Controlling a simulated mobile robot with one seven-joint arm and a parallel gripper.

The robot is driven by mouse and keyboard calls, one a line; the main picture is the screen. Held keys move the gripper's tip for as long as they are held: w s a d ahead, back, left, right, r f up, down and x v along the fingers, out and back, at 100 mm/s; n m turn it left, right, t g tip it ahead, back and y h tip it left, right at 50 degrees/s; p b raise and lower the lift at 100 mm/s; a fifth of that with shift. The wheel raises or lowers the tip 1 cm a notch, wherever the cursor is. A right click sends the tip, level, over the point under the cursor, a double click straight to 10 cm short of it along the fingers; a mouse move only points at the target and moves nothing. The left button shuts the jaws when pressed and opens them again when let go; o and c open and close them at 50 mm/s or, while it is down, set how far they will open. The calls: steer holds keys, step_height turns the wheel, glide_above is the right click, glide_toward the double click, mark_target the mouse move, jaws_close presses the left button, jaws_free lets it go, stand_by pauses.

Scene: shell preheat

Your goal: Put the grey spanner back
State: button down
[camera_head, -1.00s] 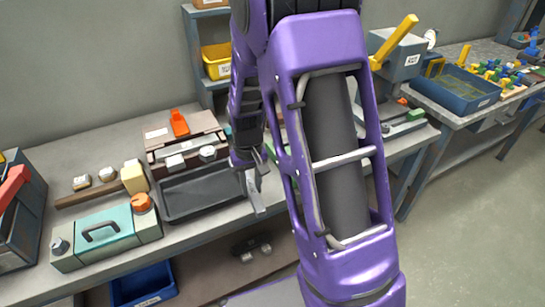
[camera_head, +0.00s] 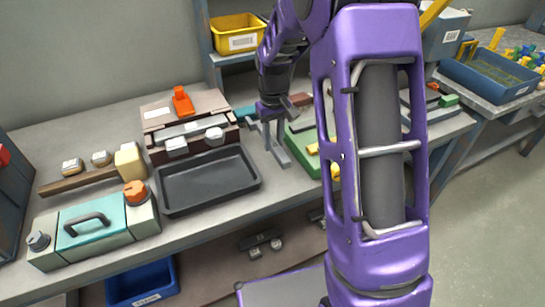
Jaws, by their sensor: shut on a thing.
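My gripper (camera_head: 271,112) is shut on the grey spanner (camera_head: 279,153), which hangs down and tilts slightly to the right. They are over the bench, between the black tray (camera_head: 258,180) and a green board (camera_head: 297,166). The spanner's lower end shows near the board's left edge. I cannot tell whether it touches the bench. My purple arm hides much of the area to the right of the board.
A brown case with an orange handle (camera_head: 182,101) stands behind the black tray. A teal box (camera_head: 92,228) is at the left front. A yellow bin (camera_head: 238,42) sits on the shelf above. A blue bin (camera_head: 142,283) is below the bench.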

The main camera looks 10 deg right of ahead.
mark_target(273, 162)
steer(key=shift+f+b, duration=0.35)
steer(key=shift+f, duration=2.1)
steer(key=shift+f, duration=0.1)
steer(key=c, duration=0.6)
jaws_free()
step_height(273, 162, up, 12)
steer(key=shift+r+p, duration=0.15)
steer(key=shift+p, duration=0.85)
